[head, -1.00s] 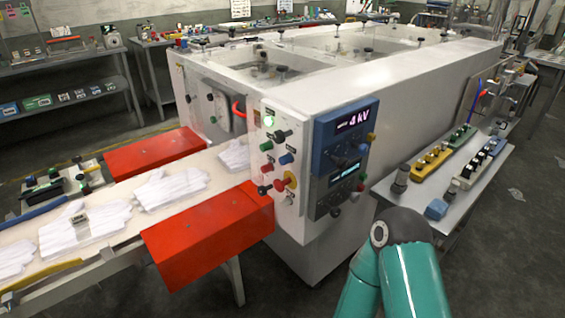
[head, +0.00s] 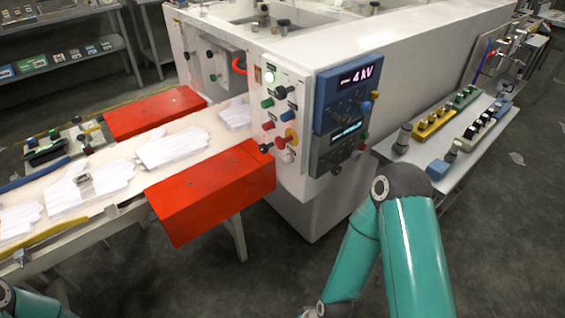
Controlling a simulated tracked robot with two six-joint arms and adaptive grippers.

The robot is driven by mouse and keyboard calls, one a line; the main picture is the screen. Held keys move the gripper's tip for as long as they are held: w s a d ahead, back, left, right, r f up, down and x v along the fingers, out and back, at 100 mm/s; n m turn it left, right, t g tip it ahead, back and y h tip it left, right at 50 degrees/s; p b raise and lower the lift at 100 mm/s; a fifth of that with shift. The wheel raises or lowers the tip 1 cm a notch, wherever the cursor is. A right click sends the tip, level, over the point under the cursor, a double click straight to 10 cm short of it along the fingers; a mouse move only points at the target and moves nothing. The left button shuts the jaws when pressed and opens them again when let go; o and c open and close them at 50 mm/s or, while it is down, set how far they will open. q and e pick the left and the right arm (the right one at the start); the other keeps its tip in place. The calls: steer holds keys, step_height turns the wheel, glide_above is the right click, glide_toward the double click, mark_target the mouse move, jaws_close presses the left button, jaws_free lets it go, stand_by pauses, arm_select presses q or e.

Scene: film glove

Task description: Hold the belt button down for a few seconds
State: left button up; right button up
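A white control panel (head: 276,100) on the corner of the white machine carries several coloured buttons and knobs. I cannot read labels, so I cannot tell which is the belt button. The conveyor belt (head: 110,167) carries several flat white gloves (head: 172,148). Both my grippers are outside the picture; only parts of my teal arms show at the bottom.
Red guards (head: 210,190) flank the belt; the near one juts out below the panel. A blue display unit (head: 343,98) reading "4 kV" adjoins the panel. A metal side table (head: 398,158) with control boxes stands at the right. The floor in front of the machine is clear.

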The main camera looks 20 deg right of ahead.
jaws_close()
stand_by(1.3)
